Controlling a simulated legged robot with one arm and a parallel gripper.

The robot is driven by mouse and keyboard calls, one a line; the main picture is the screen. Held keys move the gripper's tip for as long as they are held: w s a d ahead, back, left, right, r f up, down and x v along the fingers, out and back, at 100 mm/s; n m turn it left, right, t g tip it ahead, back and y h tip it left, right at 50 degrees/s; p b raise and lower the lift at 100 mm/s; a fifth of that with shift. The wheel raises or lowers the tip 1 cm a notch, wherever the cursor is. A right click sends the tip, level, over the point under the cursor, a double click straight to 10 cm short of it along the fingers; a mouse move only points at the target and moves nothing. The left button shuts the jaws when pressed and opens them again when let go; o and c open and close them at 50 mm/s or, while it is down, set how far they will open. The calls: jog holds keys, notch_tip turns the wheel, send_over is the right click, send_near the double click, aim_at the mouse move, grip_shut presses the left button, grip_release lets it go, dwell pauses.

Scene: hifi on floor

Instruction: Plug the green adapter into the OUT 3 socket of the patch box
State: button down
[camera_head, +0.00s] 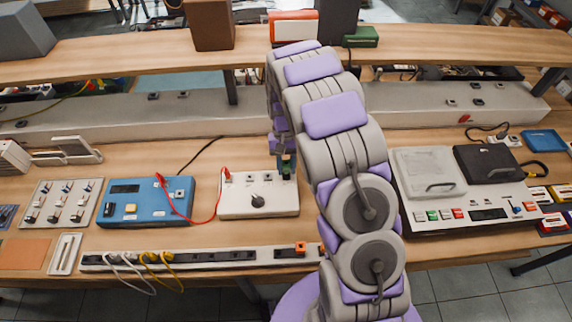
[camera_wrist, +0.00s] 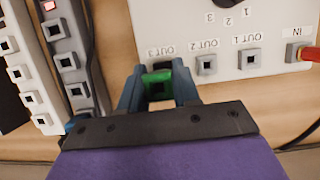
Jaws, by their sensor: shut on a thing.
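The green adapter (camera_wrist: 157,80) is between the two fingers of my gripper (camera_wrist: 158,88) in the wrist view. My gripper is shut on it. The white patch box (camera_head: 277,206) stands on the bench, and my gripper (camera_head: 287,165) is over its back right part in the head view. In the wrist view the patch box (camera_wrist: 226,68) shows the OUT 1 socket (camera_wrist: 249,58) and the OUT 2 socket (camera_wrist: 206,65) bare. The adapter is right by the OUT 3 label (camera_wrist: 160,51) and covers the OUT 3 socket. I cannot tell whether it is inserted.
A red plug (camera_wrist: 302,53) sits in the IN socket, with a red cable (camera_head: 214,207) to the blue box (camera_head: 147,202). A power strip (camera_head: 190,258) runs along the front. A grey device (camera_head: 455,190) stands at right. A raised shelf (camera_head: 130,52) crosses behind.

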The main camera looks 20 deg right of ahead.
jog(key=shift+f, duration=0.7)
dwell(0.6)
jog(key=shift+f+p, duration=0.2)
jog(key=shift+p, duration=0.55)
dwell(2.7)
jog(key=c, duration=0.7)
grip_release()
jog(key=shift+c, duration=0.2)
jog(key=s+a+p+v, duration=0.1)
jog(key=p+v, duration=0.4)
jog(key=v, duration=1.7)
jog(key=shift+s+d+r, duration=0.35)
jog(key=shift+d, duration=0.05)
